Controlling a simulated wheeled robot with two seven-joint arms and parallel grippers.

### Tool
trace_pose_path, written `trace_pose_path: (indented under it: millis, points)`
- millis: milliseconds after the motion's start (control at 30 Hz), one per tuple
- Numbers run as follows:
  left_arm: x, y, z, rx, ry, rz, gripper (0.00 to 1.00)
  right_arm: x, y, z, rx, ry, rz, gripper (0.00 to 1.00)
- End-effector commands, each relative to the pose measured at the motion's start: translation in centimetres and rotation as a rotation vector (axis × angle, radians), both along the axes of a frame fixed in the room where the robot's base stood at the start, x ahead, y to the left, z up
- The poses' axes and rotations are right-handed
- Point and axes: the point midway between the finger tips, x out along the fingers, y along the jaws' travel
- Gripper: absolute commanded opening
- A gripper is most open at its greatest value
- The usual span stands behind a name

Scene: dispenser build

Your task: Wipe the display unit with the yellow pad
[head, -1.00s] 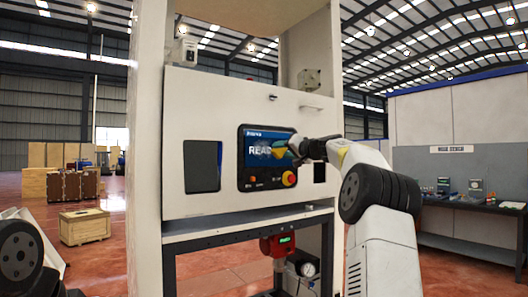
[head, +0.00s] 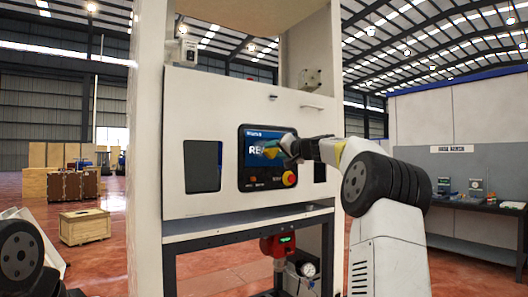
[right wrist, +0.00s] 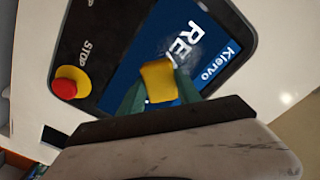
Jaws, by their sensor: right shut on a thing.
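The display unit (head: 251,170) is a dark panel with a blue screen on the white cabinet front. Its screen reads "REA", with the rest hidden behind my gripper. It also shows in the right wrist view (right wrist: 140,62), where a pale smudge lies on the screen near the letters. My right gripper (head: 284,149) is shut on the yellow pad (right wrist: 158,81), between green fingers. The pad is in front of the screen; I cannot tell whether it touches. In the head view the pad shows only as a small yellow patch. My left gripper is not in view.
A red-and-yellow stop button (head: 289,178) sits at the display unit's lower right. The white cabinet front (head: 215,120) has a dark window at left. A red device (head: 279,244) and a gauge are below. A tool bench (head: 470,212) stands at right.

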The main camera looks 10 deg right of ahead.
Motion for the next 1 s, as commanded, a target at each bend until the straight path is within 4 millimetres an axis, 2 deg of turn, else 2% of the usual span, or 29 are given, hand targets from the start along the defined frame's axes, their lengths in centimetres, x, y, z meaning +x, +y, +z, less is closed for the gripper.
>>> trace_pose_path:
  millis: [233, 533, 1000]
  points:
    - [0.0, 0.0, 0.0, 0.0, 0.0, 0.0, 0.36, -0.7, 2.4, 0.1, 0.0, 0.0, 0.004, 0.08]
    - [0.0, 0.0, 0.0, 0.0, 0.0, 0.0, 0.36, -1.0, 3.7, 0.0, 0.001, 0.001, 0.006, 0.08]
    - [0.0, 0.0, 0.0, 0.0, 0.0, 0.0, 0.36, -2.3, 6.8, 0.0, 0.001, 0.001, 0.006, 0.08]
